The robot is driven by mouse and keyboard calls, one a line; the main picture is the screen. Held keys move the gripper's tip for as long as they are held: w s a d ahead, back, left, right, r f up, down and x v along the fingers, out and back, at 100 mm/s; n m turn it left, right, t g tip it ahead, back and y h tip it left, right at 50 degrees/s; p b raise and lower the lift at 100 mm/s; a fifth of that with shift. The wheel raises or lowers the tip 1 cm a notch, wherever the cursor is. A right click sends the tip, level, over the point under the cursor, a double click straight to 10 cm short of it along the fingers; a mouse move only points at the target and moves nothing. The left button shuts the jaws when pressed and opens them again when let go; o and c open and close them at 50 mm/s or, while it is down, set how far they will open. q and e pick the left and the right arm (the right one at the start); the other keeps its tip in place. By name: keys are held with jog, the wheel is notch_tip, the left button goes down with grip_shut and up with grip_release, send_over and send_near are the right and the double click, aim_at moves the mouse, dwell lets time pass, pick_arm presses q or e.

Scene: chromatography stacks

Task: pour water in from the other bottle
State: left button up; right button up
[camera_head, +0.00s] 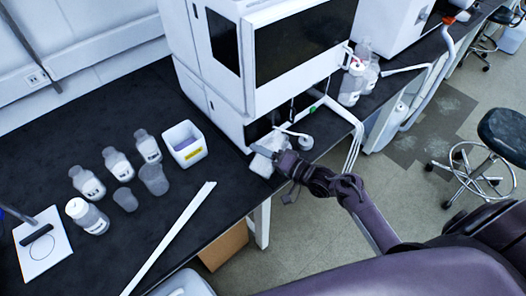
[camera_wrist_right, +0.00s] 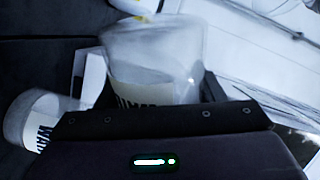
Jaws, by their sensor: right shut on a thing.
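My right gripper (camera_head: 284,160) is at the front edge of the bench, by the white instrument. It is shut on a clear bottle (camera_wrist_right: 150,50) with a pale label, partly hidden by the gripper in the right wrist view. The held bottle shows as a pale, tilted shape (camera_head: 262,162) in the head view. A second bottle (camera_wrist_right: 40,118) with a label starting "WA" is left of the gripper in the wrist view, apart from it. In the head view, more bottles (camera_head: 352,84) stand right of the instrument. Water levels cannot be told. My left gripper is not in view.
Several labelled bottles (camera_head: 117,163), clear beakers (camera_head: 153,179) and a white-capped bottle (camera_head: 87,216) stand on the left bench. A white box (camera_head: 184,144) and a white plate (camera_head: 42,258) flank them. The white instrument (camera_head: 222,85) stands close behind my right gripper. A stool (camera_head: 503,137) is at right.

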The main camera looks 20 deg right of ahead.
jog(key=shift+r, duration=0.15)
jog(key=shift+w+r+m+p, duration=0.1)
jog(key=shift+r+m+p, duration=0.3)
jog(key=shift+p, duration=0.3)
jog(key=shift+f, duration=0.1)
jog(key=shift+r+m+p, duration=0.35)
jog(key=shift+m+p, duration=0.35)
jog(key=shift+p, duration=0.15)
dwell(0.5)
jog(key=shift+r+p, duration=0.1)
jog(key=shift+p, duration=0.25)
dwell(0.7)
